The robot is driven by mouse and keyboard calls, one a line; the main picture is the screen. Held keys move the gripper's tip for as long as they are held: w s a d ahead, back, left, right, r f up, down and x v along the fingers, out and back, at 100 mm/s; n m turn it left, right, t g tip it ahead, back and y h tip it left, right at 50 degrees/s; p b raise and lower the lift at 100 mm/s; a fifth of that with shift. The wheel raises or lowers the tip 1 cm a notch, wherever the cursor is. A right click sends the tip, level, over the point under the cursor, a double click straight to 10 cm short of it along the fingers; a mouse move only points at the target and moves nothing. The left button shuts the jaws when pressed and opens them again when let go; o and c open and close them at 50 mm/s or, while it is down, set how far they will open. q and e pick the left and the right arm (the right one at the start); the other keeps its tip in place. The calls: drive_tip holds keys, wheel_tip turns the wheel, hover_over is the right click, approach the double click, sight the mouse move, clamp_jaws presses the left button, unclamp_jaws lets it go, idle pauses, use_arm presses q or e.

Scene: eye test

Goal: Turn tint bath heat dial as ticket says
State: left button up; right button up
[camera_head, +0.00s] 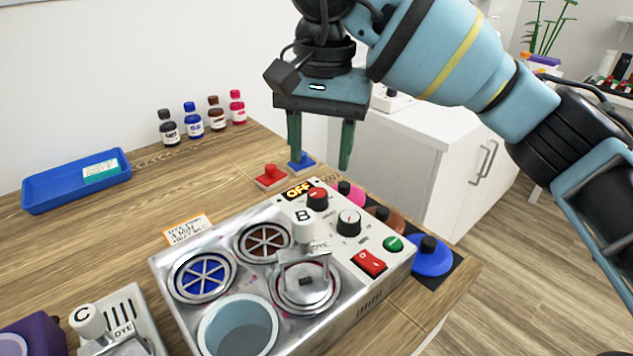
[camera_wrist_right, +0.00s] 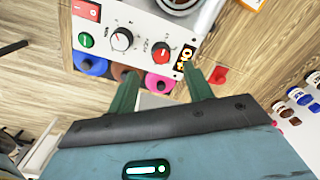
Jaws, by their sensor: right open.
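The tint bath (camera_head: 215,230) is a grey metal box with round wells and a white control panel. My right gripper (camera_head: 320,163) is open and empty above the panel's back end, apart from the dials.
A red switch (camera_head: 369,263) and green button (camera_head: 393,242) share the panel. A lever marked B (camera_head: 303,225) rises beside it. Coloured knobbed discs, including a blue one (camera_head: 431,257), line the far side. A blue tray (camera_head: 75,182) and several bottles stand behind.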

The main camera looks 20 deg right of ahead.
sight(317, 193)
drive_tip(key=f, duration=0.7)
drive_tip(key=shift+w+a, duration=0.1)
drive_tip(key=shift+w, duration=0.1)
drive_tip(key=shift+r, duration=0.1)
drive_tip(key=c, duration=1)
